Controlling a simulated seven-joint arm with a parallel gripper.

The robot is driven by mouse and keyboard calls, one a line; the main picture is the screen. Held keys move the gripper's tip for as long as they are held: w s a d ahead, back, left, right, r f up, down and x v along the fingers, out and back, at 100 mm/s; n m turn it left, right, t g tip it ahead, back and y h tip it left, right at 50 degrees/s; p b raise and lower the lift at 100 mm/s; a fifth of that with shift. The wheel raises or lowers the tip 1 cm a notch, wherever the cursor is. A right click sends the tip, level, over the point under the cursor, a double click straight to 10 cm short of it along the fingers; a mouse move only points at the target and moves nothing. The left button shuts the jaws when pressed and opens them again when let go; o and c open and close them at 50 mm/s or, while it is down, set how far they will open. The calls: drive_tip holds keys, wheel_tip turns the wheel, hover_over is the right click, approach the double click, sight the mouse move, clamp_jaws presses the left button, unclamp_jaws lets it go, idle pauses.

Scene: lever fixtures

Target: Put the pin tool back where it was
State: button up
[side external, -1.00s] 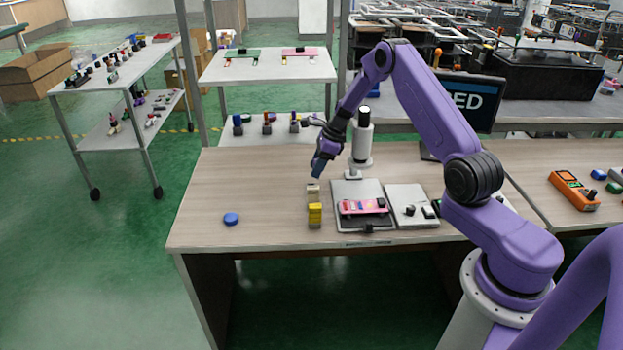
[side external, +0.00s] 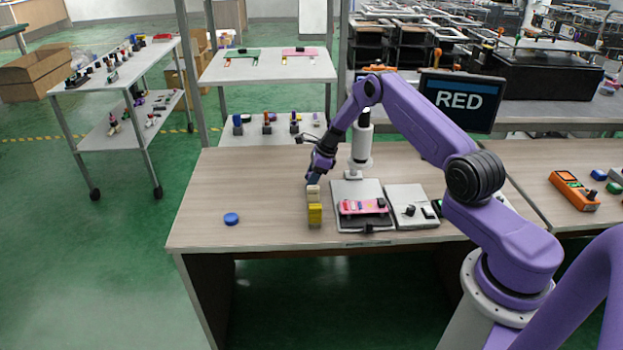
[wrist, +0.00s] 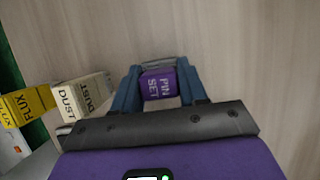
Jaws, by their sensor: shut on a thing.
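The pin tool (wrist: 159,84) is a purple block with "PIN SET" in white letters, seen in the wrist view between my blue fingers. My gripper (wrist: 160,88) is shut on it. In the side external view my gripper (side external: 313,178) points down, low over the wooden table, just behind a pale box. I cannot make out the pin tool in that view. I cannot tell whether its underside touches the table.
The pale box marked "DUST" (wrist: 85,95) and the yellow box marked "FLUX" (wrist: 27,105) stand in a row beside the gripper. A grey stand with a pink board (side external: 363,206) is to the right. A blue disc (side external: 231,219) lies left; the table between is clear.

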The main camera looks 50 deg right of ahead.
drive_tip(key=shift+f, duration=0.15)
drive_tip(key=o, duration=1.1)
drive_tip(key=shift+c, duration=0.2)
drive_tip(key=v, duration=0.8)
drive_tip(key=s+a+r+n+g, duration=0.1)
drive_tip(key=s+a+r+n, duration=0.45)
drive_tip(key=a, duration=0.35)
drive_tip(key=s+a+r+n+g, duration=0.1)
drive_tip(key=s+a+r+n, duration=0.3)
drive_tip(key=a+n, duration=0.4)
drive_tip(key=s+a+r+n+g, duration=0.1)
drive_tip(key=s+a+r+n, duration=0.45)
drive_tip(key=a, duration=0.45)
drive_tip(key=s+a+r+n+h, duration=0.1)
drive_tip(key=s+a+r+n, duration=0.1)
drive_tip(key=s+n, duration=0.4)
drive_tip(key=s+a+r+n+h, duration=0.1)
drive_tip(key=s+r+n, duration=0.15)
drive_tip(key=s, duration=0.45)
drive_tip(key=s+d+n, duration=0.2)
drive_tip(key=s+n, duration=0.4)
drive_tip(key=s, duration=0.1)
drive_tip(key=s+d+n, duration=0.2)
drive_tip(key=s+n, duration=0.4)
drive_tip(key=s, duration=0.2)
drive_tip(key=shift+s+d+h, duration=0.2)
drive_tip(key=shift+d+h, duration=0.05)
drive_tip(key=shift+h, duration=0.15)
